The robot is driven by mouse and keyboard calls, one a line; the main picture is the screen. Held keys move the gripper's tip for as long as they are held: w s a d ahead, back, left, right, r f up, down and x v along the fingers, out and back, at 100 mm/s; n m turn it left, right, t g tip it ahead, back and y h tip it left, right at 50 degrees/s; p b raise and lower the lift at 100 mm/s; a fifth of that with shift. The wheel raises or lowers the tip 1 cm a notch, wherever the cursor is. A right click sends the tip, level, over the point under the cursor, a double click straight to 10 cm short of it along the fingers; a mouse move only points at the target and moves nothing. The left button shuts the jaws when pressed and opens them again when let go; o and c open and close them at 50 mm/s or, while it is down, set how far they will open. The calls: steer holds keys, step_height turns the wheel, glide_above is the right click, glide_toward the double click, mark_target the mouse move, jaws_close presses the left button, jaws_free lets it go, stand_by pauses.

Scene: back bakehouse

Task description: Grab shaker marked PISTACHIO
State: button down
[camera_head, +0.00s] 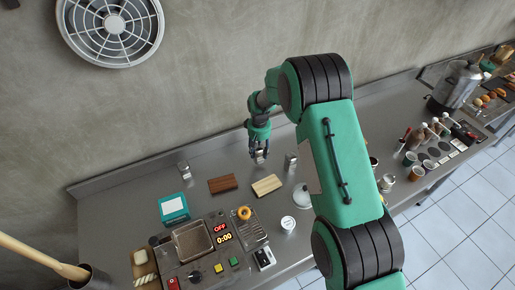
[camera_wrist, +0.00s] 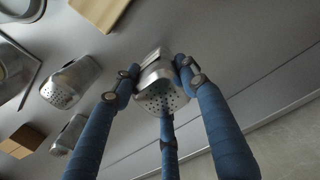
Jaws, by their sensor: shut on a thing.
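My gripper (camera_head: 259,150) has three blue fingers closed around a metal shaker (camera_wrist: 160,95) with a perforated top. In the head view the held shaker (camera_head: 260,157) shows just below the fingers, near the back of the steel counter. No lettering on it can be read, so I cannot tell whether it is marked PISTACHIO. I cannot tell whether it touches the counter. Two similar shakers stand apart from my gripper, one to its right (camera_head: 291,160) and one to its left (camera_head: 185,171). Two also show at the left of the wrist view (camera_wrist: 70,84) (camera_wrist: 69,134), their labels unreadable.
A dark board (camera_head: 222,184) and a pale board (camera_head: 267,186) lie in front of my gripper. A teal box (camera_head: 173,208) and a control panel (camera_head: 208,247) are at front left. A small white tub (camera_head: 288,223) stands at the front edge. The wall is close behind.

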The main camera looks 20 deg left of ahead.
steer(key=s+d, duration=0.2)
steer(key=s, duration=0.1)
steer(key=s+d+b, duration=0.1)
steer(key=s+d, duration=0.1)
steer(key=s, duration=0.1)
steer(key=s+d+r, duration=0.1)
steer(key=s+d, duration=0.1)
steer(key=s, duration=0.1)
steer(key=shift+s, duration=0.25)
stand_by(0.5)
